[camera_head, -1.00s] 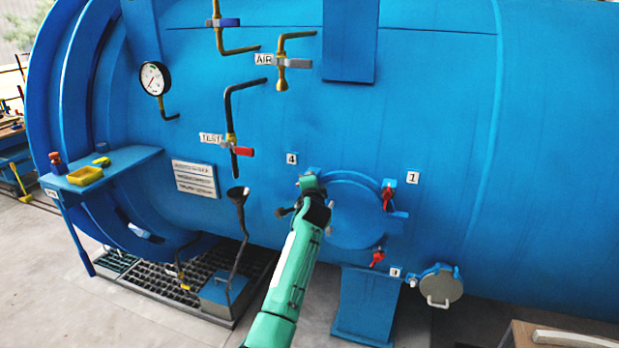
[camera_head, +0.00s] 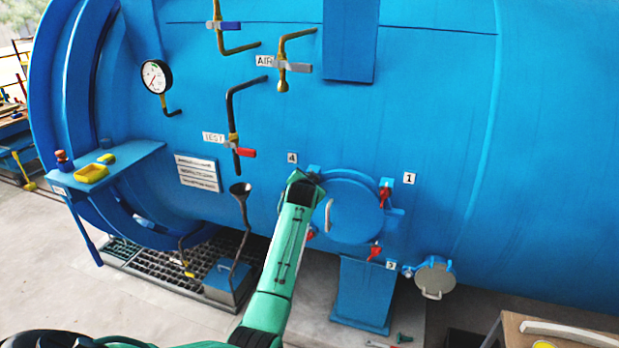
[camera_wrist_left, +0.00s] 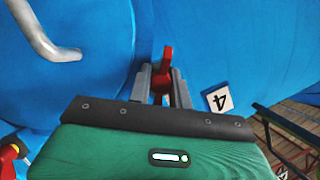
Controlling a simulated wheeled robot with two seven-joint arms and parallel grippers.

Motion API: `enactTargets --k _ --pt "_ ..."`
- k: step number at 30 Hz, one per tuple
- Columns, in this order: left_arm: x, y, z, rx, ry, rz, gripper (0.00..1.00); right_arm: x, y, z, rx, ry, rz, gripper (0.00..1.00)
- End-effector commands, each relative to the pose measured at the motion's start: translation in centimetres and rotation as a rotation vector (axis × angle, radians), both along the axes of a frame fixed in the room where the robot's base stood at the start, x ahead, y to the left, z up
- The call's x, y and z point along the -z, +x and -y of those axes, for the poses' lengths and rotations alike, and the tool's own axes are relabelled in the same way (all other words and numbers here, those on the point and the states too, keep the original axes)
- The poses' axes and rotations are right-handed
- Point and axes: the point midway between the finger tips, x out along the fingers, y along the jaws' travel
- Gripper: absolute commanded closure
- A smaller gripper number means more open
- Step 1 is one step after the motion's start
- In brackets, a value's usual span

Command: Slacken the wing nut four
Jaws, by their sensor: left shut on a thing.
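Wing nut four (camera_wrist_left: 166,62) is red and shows between my left gripper's fingers (camera_wrist_left: 162,88) in the left wrist view, next to the white label "4" (camera_wrist_left: 219,99). My left gripper (camera_head: 311,179) is shut on it at the upper left edge of the round blue hatch cover (camera_head: 354,212). In the head view the gripper hides this nut, and label 4 (camera_head: 292,158) is just above left.
Other red wing nuts sit at the cover's upper right (camera_head: 385,194), lower right (camera_head: 375,253) and lower left (camera_head: 311,233). A grey handle (camera_head: 329,215) stands out from the cover. A funnel pipe (camera_head: 241,190) stands left of my arm.

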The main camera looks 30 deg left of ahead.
Motion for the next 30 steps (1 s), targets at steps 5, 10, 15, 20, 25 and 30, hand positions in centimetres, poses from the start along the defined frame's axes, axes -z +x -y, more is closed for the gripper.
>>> enactTargets --k 5,10,15,20,25,30 --pt "0.22 -0.06 -0.03 0.000 -0.043 0.005 1.00 -0.37 0.01 0.01 0.000 0.000 0.000 0.64" --pt "0.31 -0.06 -0.01 0.000 -0.059 0.009 1.00 -0.42 0.00 0.01 0.000 0.000 0.000 0.64" --pt "0.34 -0.06 0.00 0.000 -0.059 0.009 1.00 -0.41 0.02 0.01 0.000 0.000 0.000 0.64" --pt "0.36 -0.06 0.01 0.000 -0.058 0.008 1.00 -0.40 0.02 0.01 0.000 0.000 0.000 0.64" --pt "0.28 -0.04 0.01 0.000 -0.057 0.010 0.58 -0.41 0.03 0.01 0.000 0.000 0.000 0.64" --pt "0.15 -0.02 0.00 0.000 -0.057 0.011 0.58 -0.42 0.02 0.01 0.000 0.000 0.000 0.64"
